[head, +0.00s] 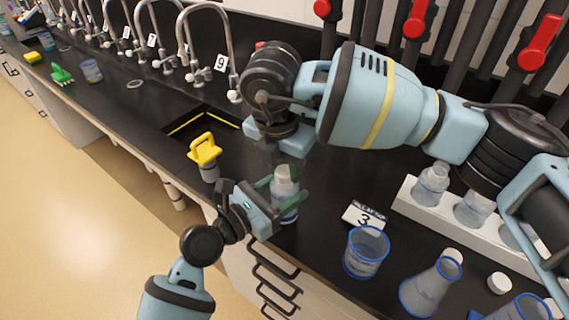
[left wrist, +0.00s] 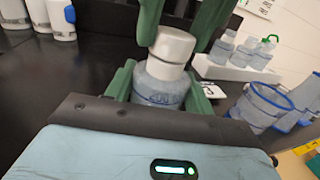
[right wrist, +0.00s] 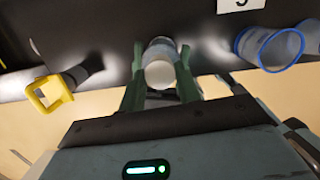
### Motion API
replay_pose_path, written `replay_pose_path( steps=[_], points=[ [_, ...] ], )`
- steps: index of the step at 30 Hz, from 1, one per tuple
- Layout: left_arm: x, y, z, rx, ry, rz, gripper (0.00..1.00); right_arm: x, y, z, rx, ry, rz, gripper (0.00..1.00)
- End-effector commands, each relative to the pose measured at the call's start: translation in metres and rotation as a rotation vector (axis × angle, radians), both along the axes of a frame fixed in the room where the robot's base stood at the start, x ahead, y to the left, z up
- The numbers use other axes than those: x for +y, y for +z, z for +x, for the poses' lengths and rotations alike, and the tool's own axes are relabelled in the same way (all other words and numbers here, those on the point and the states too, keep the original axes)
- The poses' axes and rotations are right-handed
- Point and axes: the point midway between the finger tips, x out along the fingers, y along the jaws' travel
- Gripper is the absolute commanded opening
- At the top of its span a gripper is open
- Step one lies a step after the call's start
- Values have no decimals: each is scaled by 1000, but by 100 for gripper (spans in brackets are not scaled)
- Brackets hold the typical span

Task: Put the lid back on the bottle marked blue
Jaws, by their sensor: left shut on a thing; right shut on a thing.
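The bottle (head: 287,207) is clear with faint blue print and stands upright near the counter's front edge. My left gripper (head: 284,194) is shut around its body; the bottle also shows between its green fingers in the left wrist view (left wrist: 158,90). A white lid (left wrist: 173,44) is at the bottle's mouth, looking slightly tilted there. My right gripper (head: 284,165) comes from above and is shut on the lid, whose white top shows between its fingers in the right wrist view (right wrist: 160,73). I cannot tell whether the lid is fully seated. No clear blue marking is readable.
A white rack (head: 408,204) with several bottles is at right. A number 3 card (head: 364,215), a blue-rimmed beaker (head: 365,254), a flask (head: 430,288) and a loose white lid (head: 500,283) are nearby. A sink (head: 183,123) and a yellow-handled item (head: 204,150) lie left.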

Motion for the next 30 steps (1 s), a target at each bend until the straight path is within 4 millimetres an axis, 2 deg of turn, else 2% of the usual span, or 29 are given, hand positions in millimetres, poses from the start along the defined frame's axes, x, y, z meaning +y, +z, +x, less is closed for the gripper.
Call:
replay_pose_path(
  steps=[18, 24, 30],
  points=[
    [0, 0, 0, 1, 1, 1, 0, 2, 0, 2, 1, -1045, -1, 12],
    [0, 0, 0, 1, 1, 1, 0, 1, 0, 3, -1, -1209, -1, 12],
    [0, 0, 0, 1, 1, 1, 0, 1, 0, 3, -1, -1224, -1, 12]
  ],
)
